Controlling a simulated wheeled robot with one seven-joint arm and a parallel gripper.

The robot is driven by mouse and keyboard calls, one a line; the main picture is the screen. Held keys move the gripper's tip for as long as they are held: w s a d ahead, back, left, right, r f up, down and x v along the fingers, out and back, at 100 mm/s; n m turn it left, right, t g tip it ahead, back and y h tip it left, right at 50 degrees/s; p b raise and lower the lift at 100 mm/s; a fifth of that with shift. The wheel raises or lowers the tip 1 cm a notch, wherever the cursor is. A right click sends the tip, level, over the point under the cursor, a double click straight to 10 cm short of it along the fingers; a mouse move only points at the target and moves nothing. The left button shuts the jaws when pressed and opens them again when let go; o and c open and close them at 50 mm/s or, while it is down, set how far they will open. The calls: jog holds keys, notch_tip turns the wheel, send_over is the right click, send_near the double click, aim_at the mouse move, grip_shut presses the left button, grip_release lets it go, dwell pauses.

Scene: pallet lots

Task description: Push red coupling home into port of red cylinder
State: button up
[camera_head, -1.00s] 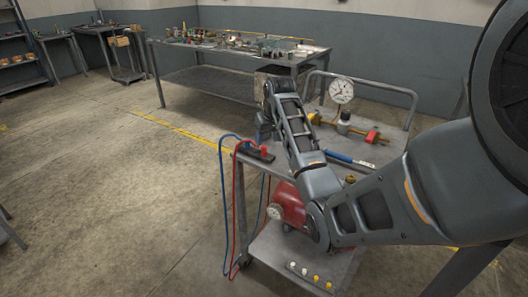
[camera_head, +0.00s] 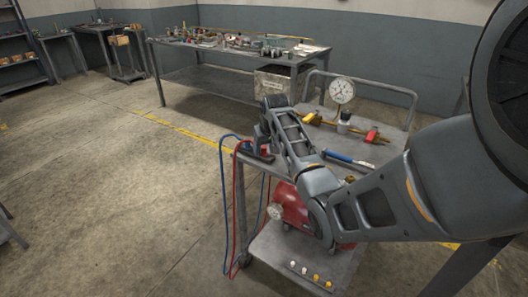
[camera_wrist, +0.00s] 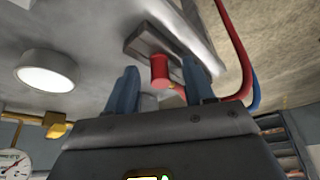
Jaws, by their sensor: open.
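The red coupling (camera_wrist: 160,72) stands at a dark holder block (camera_wrist: 150,42) in the wrist view. My gripper (camera_wrist: 160,84) is open, with one blue finger on each side of the coupling; contact cannot be told. In the head view my gripper (camera_head: 261,142) is low over the near left corner of the cart top, by the holder (camera_head: 256,156), and the coupling is mostly hidden there. The red cylinder (camera_head: 288,202) lies on the cart's lower shelf, partly hidden by my arm. Its port cannot be made out.
Red and blue hoses (camera_head: 239,205) loop down the cart's left side. A pressure gauge (camera_head: 341,90), brass piping with red handles (camera_head: 371,135) and a blue-handled tool (camera_head: 346,158) are on the cart top. A workbench (camera_head: 235,50) stands behind. Floor to the left is clear.

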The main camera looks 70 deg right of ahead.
grip_shut()
dwell(0.4)
jog(key=shift+r, duration=0.1)
jog(key=r, duration=0.4)
jog(key=shift+s+d+r+b, duration=0.2)
jog(key=shift+s+d+b, duration=0.05)
jog(key=shift+s+b, duration=0.15)
jog(key=s+d+r+b, duration=0.1)
jog(key=s+d+r, duration=0.3)
jog(key=s, duration=0.5)
notch_tip(320, 180, up, 2)
jog(key=shift+s+d+r, duration=0.25)
jog(key=shift+s+d, duration=0.1)
jog(key=shift+d, duration=0.05)
